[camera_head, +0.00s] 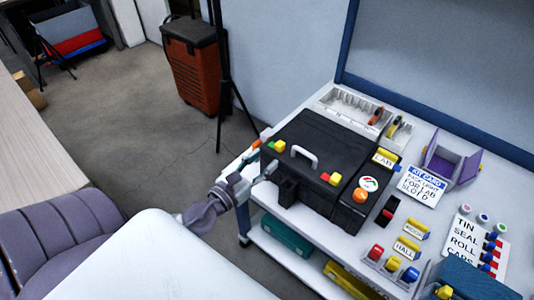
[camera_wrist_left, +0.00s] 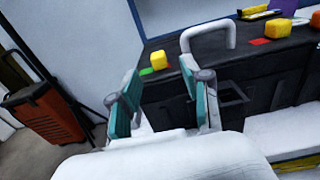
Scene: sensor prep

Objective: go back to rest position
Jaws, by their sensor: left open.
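My left gripper (camera_head: 262,157) comes in from the left at the near left corner of the black case (camera_head: 318,142). Its fingers are apart with nothing between them. In the left wrist view the open left gripper (camera_wrist_left: 160,100) has two teal-padded fingers, with the front of the black case (camera_wrist_left: 235,88) beyond them. The case lid is down and has a pale handle (camera_head: 304,155). I cannot tell whether a finger touches the case. My right gripper is not in view.
The white workbench (camera_head: 440,213) holds a parts tray (camera_head: 345,105), a purple open box (camera_head: 451,162), cards and several coloured caps. A lower shelf carries a green case (camera_head: 287,236). An orange-and-black wheeled case (camera_head: 195,65) stands beside a black pole. Grey floor (camera_head: 120,120) lies open at left.

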